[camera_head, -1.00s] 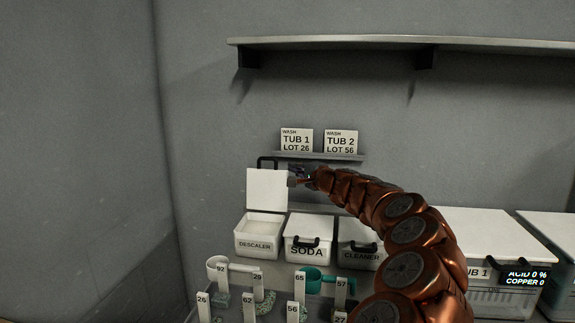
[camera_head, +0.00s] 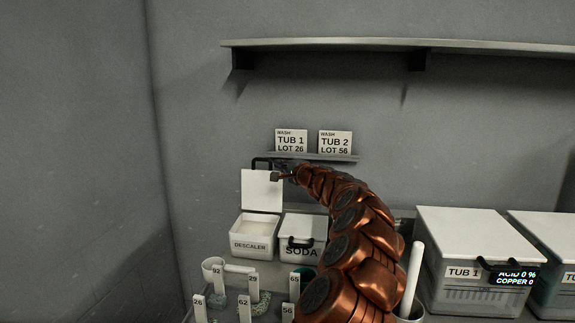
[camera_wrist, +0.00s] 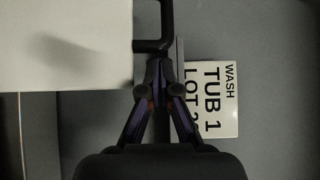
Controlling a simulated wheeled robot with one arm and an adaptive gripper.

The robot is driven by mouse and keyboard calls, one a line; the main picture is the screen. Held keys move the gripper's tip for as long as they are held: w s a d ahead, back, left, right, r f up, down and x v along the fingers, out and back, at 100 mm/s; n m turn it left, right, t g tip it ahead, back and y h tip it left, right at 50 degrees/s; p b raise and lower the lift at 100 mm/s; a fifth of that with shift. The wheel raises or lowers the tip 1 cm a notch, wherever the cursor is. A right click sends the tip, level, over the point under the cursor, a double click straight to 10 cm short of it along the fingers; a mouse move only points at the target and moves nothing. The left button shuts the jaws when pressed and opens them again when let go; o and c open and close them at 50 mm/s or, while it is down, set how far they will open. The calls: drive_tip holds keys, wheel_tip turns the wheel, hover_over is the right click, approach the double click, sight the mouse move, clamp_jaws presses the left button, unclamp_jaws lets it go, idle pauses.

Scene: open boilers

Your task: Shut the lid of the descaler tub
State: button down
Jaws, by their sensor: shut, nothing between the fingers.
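The white descaler tub (camera_head: 254,246) stands at the left of the row of tubs with its mouth open. Its white lid (camera_head: 261,191) stands upright at the back of the tub, with a dark handle (camera_head: 262,162) at the top edge. In the wrist view the lid (camera_wrist: 60,45) fills the upper left and its handle (camera_wrist: 165,22) is at the top middle. My gripper (camera_head: 276,178) is beside the upper right part of the lid. In the wrist view my gripper's fingertips (camera_wrist: 158,70) are together and empty, close to the handle; I cannot tell whether they touch it.
The closed soda tub (camera_head: 302,241) stands right of the descaler tub. Wash cards (camera_head: 291,141) sit on a small ledge (camera_head: 330,157) behind. Closed tub 1 (camera_head: 470,255) is at the right. My arm hides the cleaner tub.

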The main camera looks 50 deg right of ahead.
drive_tip(key=shift+x, duration=1.2)
